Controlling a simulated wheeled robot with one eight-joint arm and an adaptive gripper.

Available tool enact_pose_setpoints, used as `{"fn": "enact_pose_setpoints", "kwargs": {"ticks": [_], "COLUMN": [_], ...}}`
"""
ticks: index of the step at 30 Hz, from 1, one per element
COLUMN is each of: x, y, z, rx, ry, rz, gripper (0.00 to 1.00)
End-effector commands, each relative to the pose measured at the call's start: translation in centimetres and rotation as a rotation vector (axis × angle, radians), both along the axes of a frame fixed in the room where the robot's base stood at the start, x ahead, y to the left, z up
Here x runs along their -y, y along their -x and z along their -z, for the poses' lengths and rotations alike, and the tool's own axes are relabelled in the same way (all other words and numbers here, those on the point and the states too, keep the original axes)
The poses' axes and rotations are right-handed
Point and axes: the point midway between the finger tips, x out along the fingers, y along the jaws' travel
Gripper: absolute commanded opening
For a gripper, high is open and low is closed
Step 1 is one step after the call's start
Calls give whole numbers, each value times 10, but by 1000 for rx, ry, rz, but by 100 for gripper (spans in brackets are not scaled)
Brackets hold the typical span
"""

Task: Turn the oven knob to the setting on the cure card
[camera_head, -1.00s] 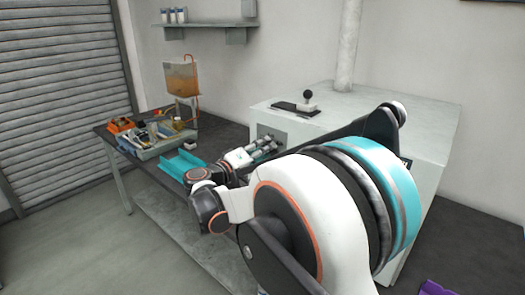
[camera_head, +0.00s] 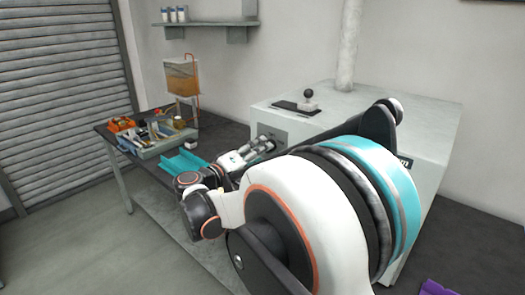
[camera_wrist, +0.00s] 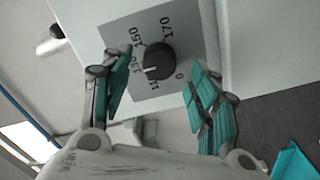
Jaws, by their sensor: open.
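The oven (camera_head: 420,190) is the large pale box at the right in the head view, partly hidden by my arm. Its round black knob (camera_wrist: 159,61) shows in the wrist view on a grey dial plate (camera_wrist: 185,30) with printed numbers including 0, 130, 150 and 170. The knob's white mark points to the picture's left, near the 130 and the blurred number below it; I cannot tell exactly where. My gripper (camera_wrist: 155,76) is open, its teal-padded fingers on either side of the knob. I cannot make out a cure card.
A black-knobbed lever on a dark base (camera_head: 297,107) sits on the oven top. A dark bench (camera_head: 215,135) at the left carries a grey tray (camera_head: 150,153) of tools, a teal holder (camera_head: 184,163) and an amber-filled tank (camera_head: 182,78). Open floor lies in front.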

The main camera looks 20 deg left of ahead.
Motion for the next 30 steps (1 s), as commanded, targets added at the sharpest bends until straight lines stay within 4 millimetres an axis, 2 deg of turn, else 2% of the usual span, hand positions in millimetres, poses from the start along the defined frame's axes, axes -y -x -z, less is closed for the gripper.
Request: {"fn": "enact_pose_setpoints", "kwargs": {"ticks": [6, 13, 18, 30], "x": [-19, -32, -35, -35], "y": [44, 76, 85, 86], "z": [0, 0, 0, 0], "rx": [0, 0, 0, 0], "ry": [0, 0, 0, 0], "rz": [-4, -1, 1, 1], "gripper": [55, 55, 55, 55]}}
